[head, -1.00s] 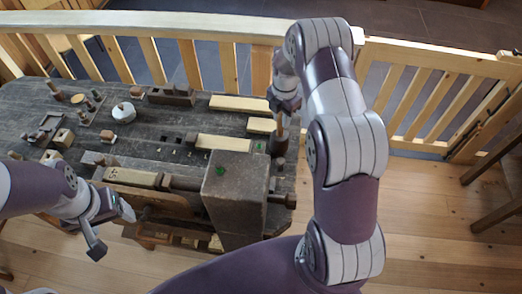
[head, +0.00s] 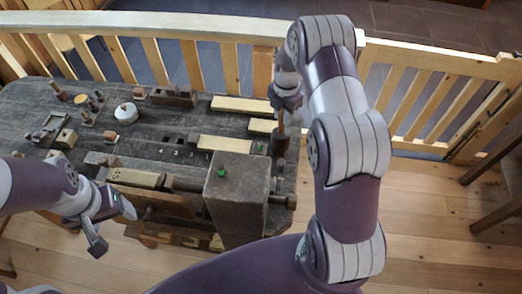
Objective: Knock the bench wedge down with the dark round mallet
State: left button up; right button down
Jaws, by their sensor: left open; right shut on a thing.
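The mallet hangs roughly upright, head down, at the right end of the dark workbench (head: 75,125). Whether its head touches the bench is too small to tell. I cannot tell for sure which piece is the bench wedge. My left gripper (head: 113,226) is open and empty in front of the bench's near edge.
Pale boards (head: 224,143) lie along the bench's right half. A round white-lidded pot (head: 126,112), a dark box (head: 173,96) and several turned pieces stand at the left and back. A wooden railing (head: 230,75) runs behind.

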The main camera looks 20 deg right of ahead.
notch_tip(320, 180, down, 3)
jog(key=shift+r+b, duration=0.15)
jog(key=shift+b, duration=0.55)
notch_tip(320, 180, up, 4)
jog(key=p, duration=0.3)
